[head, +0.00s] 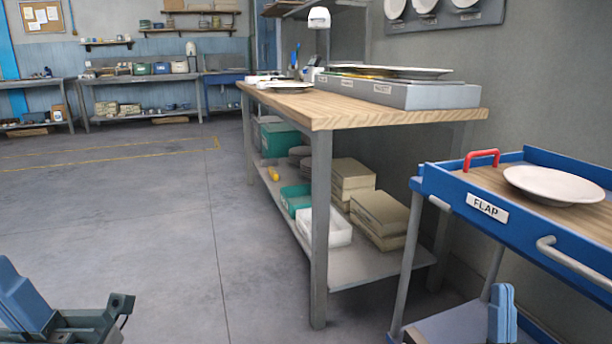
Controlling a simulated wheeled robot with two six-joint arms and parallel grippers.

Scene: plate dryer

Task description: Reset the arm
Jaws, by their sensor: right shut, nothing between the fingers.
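My right gripper (502,312) shows at the bottom edge, right of centre, in front of the blue cart's lower shelf. Its fingers are shut together and empty, pointing up. The blue cart (462,222), with a FLAP label, stands at the right. A white plate (553,185) lies on its wooden top, and neither arm touches it.
A wooden-topped workbench (300,108) stands in the middle, with a grey rack (400,93) and plates on top. Boxes and bins fill its lower shelf. A red handle (482,156) stands on the cart's edge. The floor at left is clear.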

